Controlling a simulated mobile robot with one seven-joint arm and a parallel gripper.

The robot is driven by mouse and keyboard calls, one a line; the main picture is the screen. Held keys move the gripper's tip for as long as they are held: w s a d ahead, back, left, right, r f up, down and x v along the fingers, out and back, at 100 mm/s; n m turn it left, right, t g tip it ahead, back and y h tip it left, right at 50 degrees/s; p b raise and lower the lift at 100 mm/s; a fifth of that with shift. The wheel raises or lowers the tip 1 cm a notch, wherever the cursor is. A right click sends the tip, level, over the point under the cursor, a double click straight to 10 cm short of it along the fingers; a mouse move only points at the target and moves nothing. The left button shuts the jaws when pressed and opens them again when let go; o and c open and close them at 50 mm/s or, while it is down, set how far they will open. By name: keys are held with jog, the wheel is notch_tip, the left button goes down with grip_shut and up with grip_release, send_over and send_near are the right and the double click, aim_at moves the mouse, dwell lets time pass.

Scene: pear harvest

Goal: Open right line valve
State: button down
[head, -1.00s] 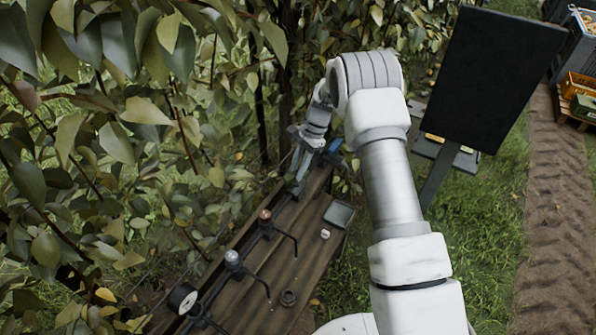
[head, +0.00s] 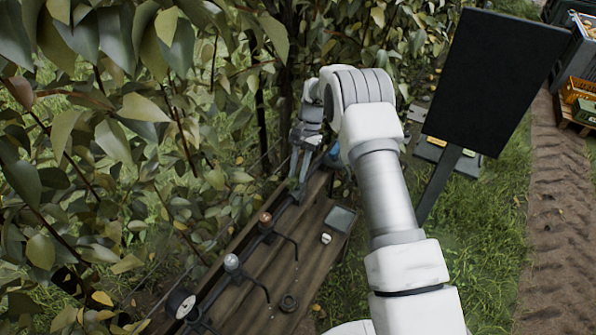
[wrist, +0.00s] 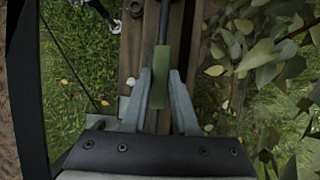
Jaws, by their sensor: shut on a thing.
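In the wrist view, a green handle (wrist: 160,78) runs lengthwise between the two grey fingers of my gripper (wrist: 161,88), which is shut on it. A dark pipe or rod (wrist: 164,22) extends beyond the handle over wooden planks. In the head view, my gripper (head: 299,176) points down at the far end of a dark pipe line along a long wooden plank bed (head: 262,282). The fingers and wrist hide the handle there, so I cannot tell the valve's angle.
Nearer along the pipe stand a copper-topped fitting (head: 265,218), a pale-topped fitting (head: 231,262) and a round gauge (head: 180,303). A blue item (head: 334,153) is beside my gripper. Dense foliage (head: 90,150) crowds the left. A dark panel (head: 495,80) stands right.

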jog(key=c, duration=0.7)
grip_release()
jog(key=p+v, duration=0.2)
jog(key=v, duration=1.5)
jog(key=shift+a+r, duration=0.1)
jog(key=shift+r, duration=0.15)
